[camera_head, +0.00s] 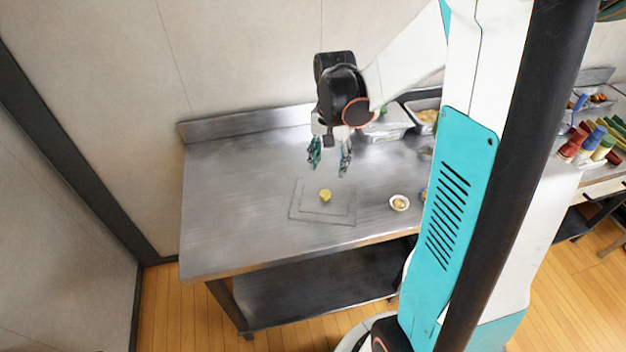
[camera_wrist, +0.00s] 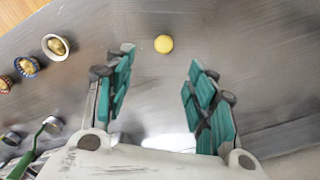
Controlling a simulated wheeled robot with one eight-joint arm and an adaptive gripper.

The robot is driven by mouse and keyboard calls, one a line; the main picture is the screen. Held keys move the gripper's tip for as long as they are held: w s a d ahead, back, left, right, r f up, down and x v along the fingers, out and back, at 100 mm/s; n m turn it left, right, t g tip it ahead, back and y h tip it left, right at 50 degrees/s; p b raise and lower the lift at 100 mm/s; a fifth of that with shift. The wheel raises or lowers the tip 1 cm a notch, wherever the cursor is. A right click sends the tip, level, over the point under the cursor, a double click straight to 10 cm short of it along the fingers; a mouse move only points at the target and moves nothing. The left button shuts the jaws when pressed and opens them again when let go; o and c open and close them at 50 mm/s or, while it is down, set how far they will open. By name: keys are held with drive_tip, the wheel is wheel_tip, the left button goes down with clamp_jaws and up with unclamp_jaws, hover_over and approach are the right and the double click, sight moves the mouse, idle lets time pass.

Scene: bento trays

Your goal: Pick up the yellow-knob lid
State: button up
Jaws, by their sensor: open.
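The lid with the yellow knob (camera_head: 325,195) lies on the steel table; its flat rectangular plate (camera_head: 302,212) is grey like the tabletop. In the wrist view the yellow knob (camera_wrist: 163,44) shows ahead of the fingertips, between the two finger lines, and the plate's outline is hard to make out. My gripper (camera_head: 330,158) is open and empty, pointing down above the table, behind the lid. In the wrist view both teal fingers of my gripper (camera_wrist: 160,68) stand wide apart with nothing between them.
A small white cup with yellowish food (camera_head: 399,203) stands right of the lid; more small cups (camera_wrist: 27,66) show in the wrist view. Metal food containers (camera_head: 388,127) stand at the back right. Colourful bottles (camera_head: 590,145) are far right. The table's left side is clear.

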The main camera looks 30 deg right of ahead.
drive_tip(key=b, duration=0.3)
hover_over(325, 193)
drive_tip(key=f, duration=0.8)
drive_tip(key=shift+s+d+f, duration=0.2)
drive_tip(key=shift+s+f, duration=0.1)
drive_tip(key=shift+s, duration=0.05)
drive_tip(key=shift+w+a+f+b, duration=0.15)
drive_tip(key=shift+f+b, duration=0.55)
drive_tip(key=shift+f, duration=0.65)
drive_tip(key=shift+w+a+f+b, duration=0.15)
drive_tip(key=shift+f+b, duration=0.55)
drive_tip(key=shift+f, duration=0.65)
drive_tip(key=shift+r, duration=0.1)
clamp_jaws()
